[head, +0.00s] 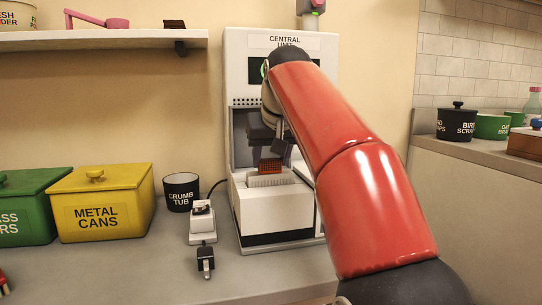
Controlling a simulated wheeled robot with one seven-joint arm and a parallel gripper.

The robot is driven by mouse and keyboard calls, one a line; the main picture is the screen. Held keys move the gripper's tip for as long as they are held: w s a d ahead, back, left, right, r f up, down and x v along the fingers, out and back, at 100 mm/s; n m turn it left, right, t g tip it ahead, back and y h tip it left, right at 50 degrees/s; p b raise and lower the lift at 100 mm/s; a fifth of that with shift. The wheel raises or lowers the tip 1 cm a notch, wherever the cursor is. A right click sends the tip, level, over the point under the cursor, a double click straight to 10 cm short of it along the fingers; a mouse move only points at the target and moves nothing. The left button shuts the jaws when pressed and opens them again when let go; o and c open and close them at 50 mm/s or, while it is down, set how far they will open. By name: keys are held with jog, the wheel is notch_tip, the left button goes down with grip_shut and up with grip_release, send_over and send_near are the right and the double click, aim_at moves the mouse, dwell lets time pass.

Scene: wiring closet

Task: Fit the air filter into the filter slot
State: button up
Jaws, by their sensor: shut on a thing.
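The white central unit (237,75) stands against the wall at the back of the counter. My gripper (271,150) points down inside its open front bay, partly hidden by my red arm. It is shut on a small orange-red piece, which I take to be the air filter (270,166). The filter is just above a white ribbed part (268,181) at the top of the unit's lower block, where the filter slot seems to be. I cannot tell whether the filter touches this part or has entered the slot. The unit's right side is hidden by my arm.
A black crumb tub (181,192), a yellow metal cans bin (103,205) and a green bin (25,207) stand left of the unit. A power strip (202,222) with a black plug (206,261) lies in front. A shelf (130,39) hangs above. The front counter is mostly clear.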

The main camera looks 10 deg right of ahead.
jog(key=shift+f+b, duration=0.7)
jog(key=shift+f, duration=0.3)
jog(key=o, duration=1.2)
jog(key=shift+r, duration=0.1)
jog(key=shift+p+v, duration=1.45)
jog(key=shift+v, duration=0.8)
jog(key=shift+s+r, duration=0.15)
jog(key=shift+r, duration=0.1)
jog(key=p+v, duration=0.3)
jog(key=v, duration=0.4)
jog(key=shift+g, duration=0.7)
jog(key=s+f, duration=0.7)
jog(key=f, duration=0.4)
jog(key=s+f, duration=0.7)
jog(key=f, duration=0.4)
jog(key=s+f, duration=0.8)
jog(key=f, duration=0.3)
jog(key=shift+f, duration=0.1)
